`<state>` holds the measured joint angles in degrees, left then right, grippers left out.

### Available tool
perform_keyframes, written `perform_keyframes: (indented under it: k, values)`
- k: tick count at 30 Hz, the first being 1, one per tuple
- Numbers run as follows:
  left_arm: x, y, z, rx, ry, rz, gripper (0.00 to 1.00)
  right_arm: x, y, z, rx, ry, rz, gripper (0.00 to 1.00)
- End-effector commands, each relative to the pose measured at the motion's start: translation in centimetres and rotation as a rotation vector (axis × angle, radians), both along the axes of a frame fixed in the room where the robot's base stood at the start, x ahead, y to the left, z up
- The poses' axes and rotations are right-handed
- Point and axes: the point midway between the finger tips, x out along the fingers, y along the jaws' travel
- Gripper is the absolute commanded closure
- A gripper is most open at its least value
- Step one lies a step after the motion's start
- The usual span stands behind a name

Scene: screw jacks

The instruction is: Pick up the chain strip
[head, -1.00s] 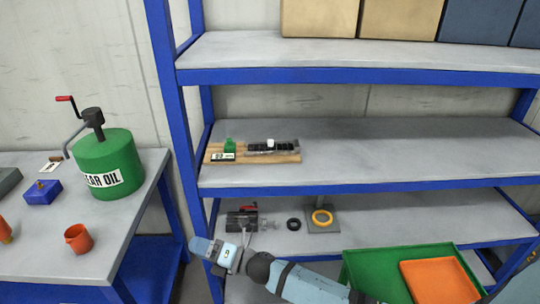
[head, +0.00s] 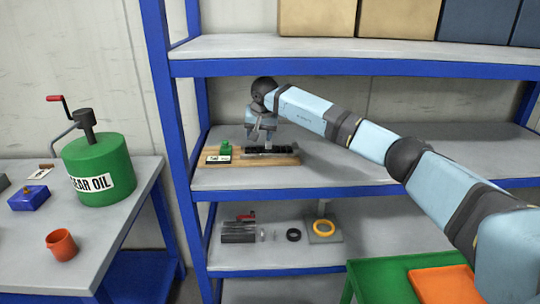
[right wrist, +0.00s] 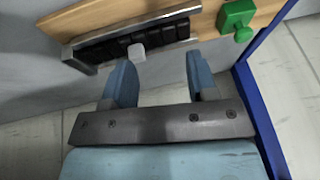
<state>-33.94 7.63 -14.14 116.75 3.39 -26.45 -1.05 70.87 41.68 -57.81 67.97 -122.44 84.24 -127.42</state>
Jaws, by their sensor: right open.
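The chain strip, a dark row of segments with a small white tab (right wrist: 137,52), lies in a metal channel (right wrist: 178,30) on a wooden board on the middle shelf. In the head view the strip (head: 262,151) is partly covered by my right gripper. My right gripper (head: 262,136) hangs over the board at the strip. In the right wrist view its two blue fingers (right wrist: 160,80) are apart with nothing between them. The strip and white tab lie just beyond the fingertips, slightly left of the gap. My left gripper is out of view.
A green block (right wrist: 236,18) sits on the wooden board (head: 291,160) beside the strip, near a blue shelf post (right wrist: 258,100). The upper shelf (head: 350,68) spans above my arm. The middle shelf (head: 400,172) is clear to the right. A green oil can (head: 97,170) stands on the left table.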

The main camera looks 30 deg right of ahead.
Motion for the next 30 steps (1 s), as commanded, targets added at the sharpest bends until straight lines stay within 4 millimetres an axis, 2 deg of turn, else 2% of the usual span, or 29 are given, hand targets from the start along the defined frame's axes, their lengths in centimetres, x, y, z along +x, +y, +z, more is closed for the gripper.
perform_keyframes:
  k: [1, 5, 14, 21, 30]
  values:
    - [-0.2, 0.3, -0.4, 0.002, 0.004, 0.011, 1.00, -0.1, -1.2, 0.7, -0.056, 0.008, 0.002, 0.47]
    - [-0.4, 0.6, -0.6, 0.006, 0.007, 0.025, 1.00, -0.1, -2.8, 1.2, -0.124, 0.026, 0.004, 0.47]
    - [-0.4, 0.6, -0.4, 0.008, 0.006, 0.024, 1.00, 0.8, -3.9, -1.7, -0.124, 0.028, 0.003, 0.47]
    - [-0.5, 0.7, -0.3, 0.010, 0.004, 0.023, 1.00, 1.9, -5.0, -4.7, -0.123, 0.026, 0.004, 0.47]
    - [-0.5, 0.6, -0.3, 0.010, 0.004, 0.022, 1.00, 2.1, -5.2, -5.2, -0.123, 0.024, 0.004, 0.47]
